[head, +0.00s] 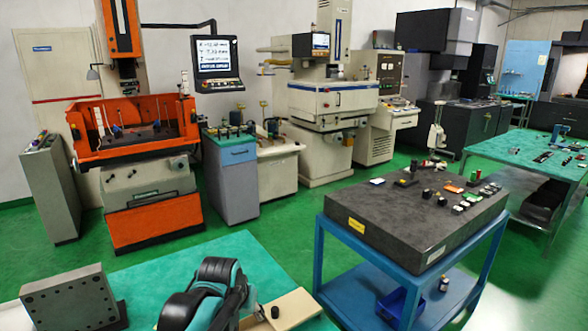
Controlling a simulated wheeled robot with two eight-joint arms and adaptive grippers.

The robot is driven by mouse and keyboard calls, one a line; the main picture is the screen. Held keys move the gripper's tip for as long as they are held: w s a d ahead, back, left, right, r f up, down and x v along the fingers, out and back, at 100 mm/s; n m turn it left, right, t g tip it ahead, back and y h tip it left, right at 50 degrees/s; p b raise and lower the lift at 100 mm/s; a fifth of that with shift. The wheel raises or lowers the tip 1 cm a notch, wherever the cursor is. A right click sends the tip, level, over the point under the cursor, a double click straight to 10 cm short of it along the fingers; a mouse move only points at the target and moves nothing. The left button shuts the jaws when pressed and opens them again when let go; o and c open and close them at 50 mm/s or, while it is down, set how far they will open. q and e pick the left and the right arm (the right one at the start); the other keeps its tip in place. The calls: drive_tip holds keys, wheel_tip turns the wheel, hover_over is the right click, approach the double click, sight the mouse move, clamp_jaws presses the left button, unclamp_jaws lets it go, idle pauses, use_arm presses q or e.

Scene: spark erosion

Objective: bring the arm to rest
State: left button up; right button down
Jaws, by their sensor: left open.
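My right gripper is not in view.
A grey drilled metal block (68,300) lies left of the gripper, and a beige board (292,308) with a small black knob lies right of it. A blue cart (330,250) with a dark granite plate (385,225) stands to the right. Green floor (265,225) lies clear between table and machines.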

use_arm(q)
drive_tip(key=s+a+f+t, duration=0.1)
drive_tip(key=s+a+f, duration=0.1)
drive_tip(key=s, duration=0.7)
drive_tip(key=s+a+f+n, duration=0.1)
drive_tip(key=s+a+f, duration=0.2)
drive_tip(key=s, duration=0.7)
drive_tip(key=shift+s+a+t+y, duration=0.15)
drive_tip(key=shift+a+t+y, duration=0.15)
drive_tip(key=shift+a+t, duration=0.15)
